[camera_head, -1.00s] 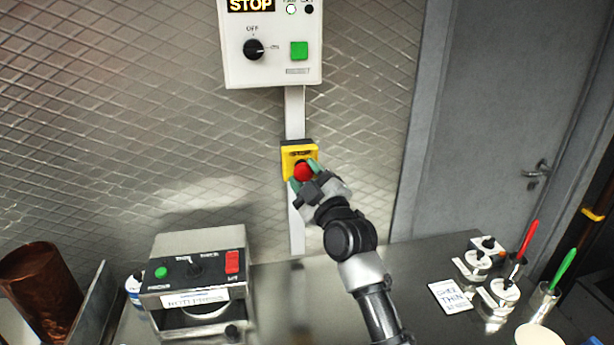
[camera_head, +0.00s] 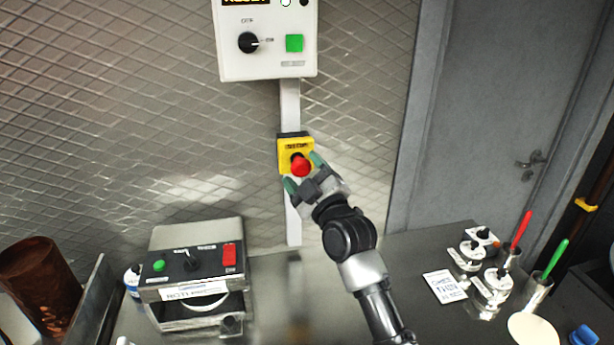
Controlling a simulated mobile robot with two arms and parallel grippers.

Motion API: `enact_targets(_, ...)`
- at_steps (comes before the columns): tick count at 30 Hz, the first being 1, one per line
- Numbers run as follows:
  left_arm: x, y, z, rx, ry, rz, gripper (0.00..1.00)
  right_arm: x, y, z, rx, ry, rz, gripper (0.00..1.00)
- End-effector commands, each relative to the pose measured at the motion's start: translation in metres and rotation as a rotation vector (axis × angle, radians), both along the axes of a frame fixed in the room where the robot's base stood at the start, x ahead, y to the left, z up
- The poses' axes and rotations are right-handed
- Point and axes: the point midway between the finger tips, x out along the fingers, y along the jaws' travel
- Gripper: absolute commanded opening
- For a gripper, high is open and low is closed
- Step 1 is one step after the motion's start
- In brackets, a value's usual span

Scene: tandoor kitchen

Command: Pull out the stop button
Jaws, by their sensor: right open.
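The red stop button (camera_head: 300,167) sits on a yellow box (camera_head: 285,158) marked STOP, mounted on a pale vertical conduit on the wall. My right gripper (camera_head: 303,173) is open just below and in front of the button, with one green-tipped finger to its lower left and the other to its right. The button shows between the fingertips; I cannot tell whether they touch it. A white control panel (camera_head: 230,60) hangs above, with a black knob (camera_head: 248,43) and a green button (camera_head: 294,43); its display is partly cut off at the top. My left gripper is not in view.
A metal machine (camera_head: 195,235) with green and red switches stands on the steel counter (camera_head: 280,300) at left. A copper-coloured vessel (camera_head: 38,280) is at far left. At right are a white card (camera_head: 444,287), small lidded jars and red and green-handled tools. The middle counter is clear.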

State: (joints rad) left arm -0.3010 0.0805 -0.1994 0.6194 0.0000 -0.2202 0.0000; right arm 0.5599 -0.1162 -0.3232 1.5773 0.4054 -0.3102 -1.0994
Motion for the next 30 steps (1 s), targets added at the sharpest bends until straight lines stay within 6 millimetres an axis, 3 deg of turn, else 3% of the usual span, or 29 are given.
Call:
enact_targets(5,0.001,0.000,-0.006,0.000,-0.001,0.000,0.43,-0.012,-0.007,-0.006,0.000,-0.002,0.000,0.66)
enact_targets(18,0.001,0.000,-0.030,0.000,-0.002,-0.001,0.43,-0.081,-0.043,-0.028,-0.002,0.000,-0.001,0.66)
enact_targets(30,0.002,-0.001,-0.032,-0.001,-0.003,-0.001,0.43,-0.094,-0.049,-0.029,0.000,0.000,0.000,0.66)
